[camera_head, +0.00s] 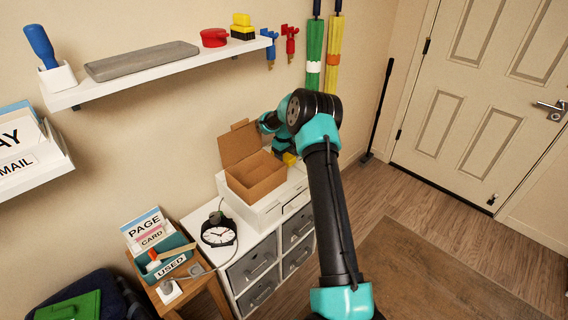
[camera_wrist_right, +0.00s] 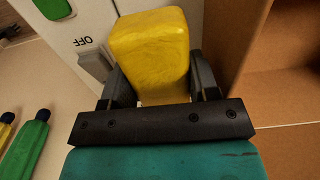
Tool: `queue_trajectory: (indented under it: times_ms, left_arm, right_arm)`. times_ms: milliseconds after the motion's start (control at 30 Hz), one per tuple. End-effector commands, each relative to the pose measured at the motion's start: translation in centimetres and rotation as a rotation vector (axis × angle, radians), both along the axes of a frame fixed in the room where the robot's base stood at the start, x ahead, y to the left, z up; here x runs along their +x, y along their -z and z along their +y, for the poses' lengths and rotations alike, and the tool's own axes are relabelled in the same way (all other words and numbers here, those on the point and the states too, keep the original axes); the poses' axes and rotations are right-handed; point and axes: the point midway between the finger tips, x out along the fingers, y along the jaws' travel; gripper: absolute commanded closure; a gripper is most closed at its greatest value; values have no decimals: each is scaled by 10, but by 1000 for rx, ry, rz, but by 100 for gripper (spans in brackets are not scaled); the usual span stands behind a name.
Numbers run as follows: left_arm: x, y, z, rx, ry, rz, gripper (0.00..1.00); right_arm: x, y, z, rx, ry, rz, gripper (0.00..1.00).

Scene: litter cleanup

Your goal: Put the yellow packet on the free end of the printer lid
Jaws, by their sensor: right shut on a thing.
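The yellow packet (camera_head: 290,159) is between the fingers of my right gripper (camera_head: 284,154), at the right end of the white printer (camera_head: 267,213). In the right wrist view the packet (camera_wrist_right: 150,45) fills the gap between the two dark fingers of the right gripper (camera_wrist_right: 160,88), which is shut on it. The printer lid's right end (camera_head: 294,180) shows bare beside the box. I cannot tell whether the packet touches the lid. My left gripper is not in view.
An open cardboard box (camera_head: 256,178) stands on the printer's left part, close beside the packet; its wall (camera_wrist_right: 236,45) shows in the wrist view. A shelf (camera_head: 160,72) is above.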

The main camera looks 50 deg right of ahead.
Motion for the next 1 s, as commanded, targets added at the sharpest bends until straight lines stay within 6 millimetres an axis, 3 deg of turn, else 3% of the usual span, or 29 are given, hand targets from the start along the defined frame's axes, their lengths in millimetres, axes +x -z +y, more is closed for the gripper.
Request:
queue_trajectory:
  times_ms: [233, 533, 967, 1000]
  left_arm:
    - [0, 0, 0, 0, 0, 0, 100]
    - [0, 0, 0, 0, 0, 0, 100]
    - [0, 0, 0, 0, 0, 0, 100]
    - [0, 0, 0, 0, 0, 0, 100]
  right_arm:
    - [0, 2, 0, 0, 0, 0, 69]
    - [0, 35, 0, 0, 0, 0, 69]
    - [0, 40, 0, 0, 0, -1, 69]
    - [0, 40, 0, 0, 0, -1, 42]
